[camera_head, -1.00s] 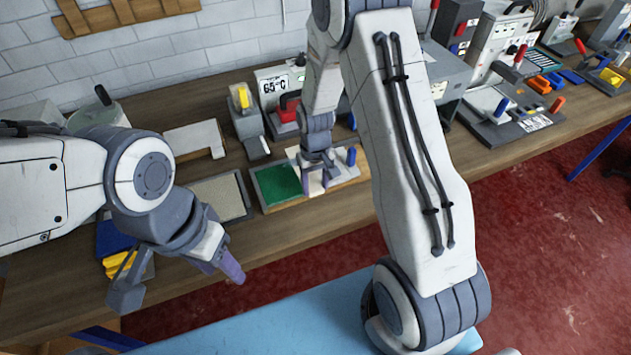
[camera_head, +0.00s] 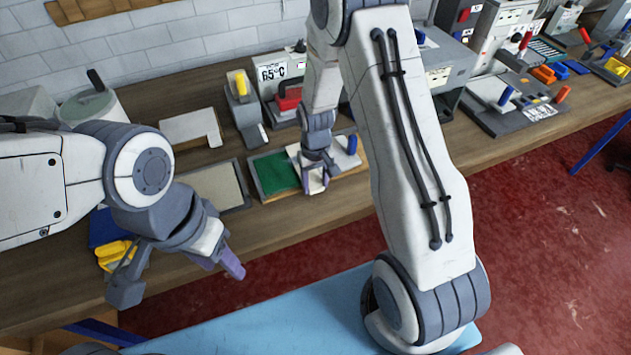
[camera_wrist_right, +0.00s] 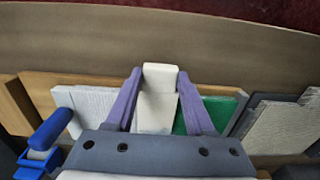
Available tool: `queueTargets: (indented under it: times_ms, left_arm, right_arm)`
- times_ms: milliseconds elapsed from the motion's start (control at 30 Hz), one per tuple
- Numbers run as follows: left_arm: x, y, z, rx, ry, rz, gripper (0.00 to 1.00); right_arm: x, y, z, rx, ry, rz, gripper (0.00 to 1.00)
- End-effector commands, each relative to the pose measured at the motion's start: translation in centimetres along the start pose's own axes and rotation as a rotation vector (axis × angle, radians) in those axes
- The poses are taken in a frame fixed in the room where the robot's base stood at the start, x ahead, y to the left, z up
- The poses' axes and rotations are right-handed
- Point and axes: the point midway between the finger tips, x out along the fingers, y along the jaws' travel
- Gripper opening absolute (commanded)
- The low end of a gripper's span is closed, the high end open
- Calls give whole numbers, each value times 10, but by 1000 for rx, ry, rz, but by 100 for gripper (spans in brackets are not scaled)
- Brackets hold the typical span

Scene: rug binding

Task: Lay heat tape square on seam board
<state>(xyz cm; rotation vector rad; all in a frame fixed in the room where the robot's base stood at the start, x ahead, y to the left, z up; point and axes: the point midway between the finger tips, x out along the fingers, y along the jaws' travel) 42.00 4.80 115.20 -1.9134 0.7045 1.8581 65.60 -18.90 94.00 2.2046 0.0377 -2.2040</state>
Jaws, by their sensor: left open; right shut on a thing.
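The seam board, a wooden board (camera_head: 352,175), lies near the table's front edge. It carries a green panel (camera_head: 274,174), a pale panel and a blue-handled clamp (camera_head: 351,146); the clamp also shows in the right wrist view (camera_wrist_right: 52,129). My right gripper (camera_head: 317,186) is over the board's front part, beside the green panel. In the right wrist view, its purple fingers are shut on a cream piece (camera_wrist_right: 160,76), seemingly the heat tape square. I cannot tell whether it touches the board. My left gripper (camera_head: 178,283) is open and empty, in front of the table at the left.
A beige panel in a grey frame (camera_head: 220,185) lies left of the board. A heater with a 65°C display (camera_head: 273,73) stands behind it. Yellow pieces (camera_head: 113,255) lie in a blue bin at the left. Bare tabletop runs along the front edge.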

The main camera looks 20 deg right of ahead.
Motion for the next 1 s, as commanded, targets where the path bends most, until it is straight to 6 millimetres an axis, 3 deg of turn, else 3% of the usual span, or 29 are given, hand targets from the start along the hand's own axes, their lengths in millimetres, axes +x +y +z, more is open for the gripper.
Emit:
queueTargets:
  times_ms: [433, 467, 500, 533, 867, 1000]
  left_arm:
    - [7, 0, 0, 0, 0, 0, 50]
    - [6, 0, 0, 0, 0, 0, 50]
    - [6, 0, 0, 0, 0, 0, 50]
    - [6, 0, 0, 0, 0, 0, 50]
    - [7, 0, 0, 0, 0, 0, 50]
    - [10, -1, 0, 0, 0, 0, 50]
  right_arm:
    - [10, 0, 0, 0, 0, 0, 0]
    - [9, 0, 0, 0, 0, 0, 65]
    - [9, 0, 0, 0, 0, 0, 81]
    - [9, 0, 0, 0, 0, 0, 89]
    - [8, 0, 0, 0, 1, 0, 89]
    - [-5, 0, -2, 0, 5, 0, 89]
